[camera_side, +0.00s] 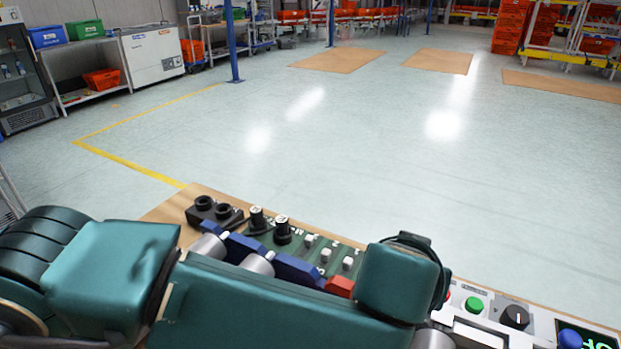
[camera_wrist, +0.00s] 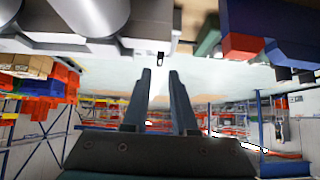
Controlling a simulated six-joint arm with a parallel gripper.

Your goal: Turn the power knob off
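A round black knob with a white line on top (camera_side: 515,317) sits on a grey plate at the lower right of the side view. The line runs roughly up and down in the picture. I cannot read which knob is labelled power. My gripper (camera_wrist: 160,74) is open and empty in the wrist view, its two dark fingers apart and touching no knob. In the side view my arm hides it.
A green button (camera_side: 473,305) and a blue round control (camera_side: 570,339) flank the lined knob. White switches (camera_side: 325,255), a red block (camera_side: 340,286) and a black twin-socket block (camera_side: 214,211) share the wooden bench (camera_side: 172,211). Open floor lies beyond it.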

